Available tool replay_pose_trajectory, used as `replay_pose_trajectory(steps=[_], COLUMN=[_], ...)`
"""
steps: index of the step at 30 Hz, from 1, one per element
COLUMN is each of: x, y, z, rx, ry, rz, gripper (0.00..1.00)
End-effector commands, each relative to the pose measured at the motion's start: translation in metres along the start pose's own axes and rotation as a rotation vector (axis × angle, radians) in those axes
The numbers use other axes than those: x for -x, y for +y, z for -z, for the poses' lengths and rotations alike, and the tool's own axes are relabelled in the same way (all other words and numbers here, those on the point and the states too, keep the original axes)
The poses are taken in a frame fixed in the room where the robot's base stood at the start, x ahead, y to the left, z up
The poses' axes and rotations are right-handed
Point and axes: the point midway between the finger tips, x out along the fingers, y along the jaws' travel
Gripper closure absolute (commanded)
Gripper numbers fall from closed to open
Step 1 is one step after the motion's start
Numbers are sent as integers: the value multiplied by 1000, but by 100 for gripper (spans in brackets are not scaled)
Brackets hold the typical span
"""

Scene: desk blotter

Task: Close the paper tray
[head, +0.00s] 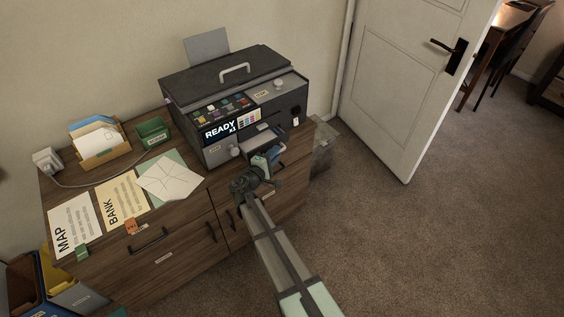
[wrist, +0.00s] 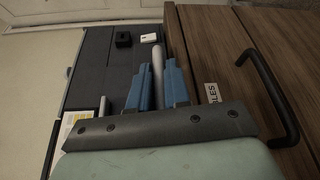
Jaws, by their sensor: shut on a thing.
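The dark printer (head: 235,100) stands on the wooden cabinet, its display reading READY. The paper tray (head: 276,134) sticks out from the lower front of the printer, with something pale on it. My gripper (head: 272,158) is at the front of this tray. In the wrist view, its two blue fingers (wrist: 159,88) stand close on either side of a pale rounded bar (wrist: 157,72), which looks like the tray's handle. The gripper is shut on this bar. The fingers and my wrist hide part of the tray's front.
The cabinet's drawer handle (wrist: 270,95) is close to the right of my gripper in the wrist view. Papers (head: 170,178), a letter holder (head: 98,146) and a green box (head: 152,131) lie left of the printer. The carpet (head: 410,240) at right is clear, beside an open door (head: 400,90).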

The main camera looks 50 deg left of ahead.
Motion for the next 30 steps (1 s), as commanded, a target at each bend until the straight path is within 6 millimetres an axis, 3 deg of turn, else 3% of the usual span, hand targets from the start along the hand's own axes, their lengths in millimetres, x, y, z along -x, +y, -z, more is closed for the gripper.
replay_pose_trajectory(steps=[5,16,17,23,30], x=[-4,-4,-4,-4,-4], y=[2,2,2,2,2], z=[10,11,11,11,10], rx=[0,0,0,0,0], ry=[1,1,1,0,0], rz=[0,0,0,0,0], gripper=[100,100,82,63,62])
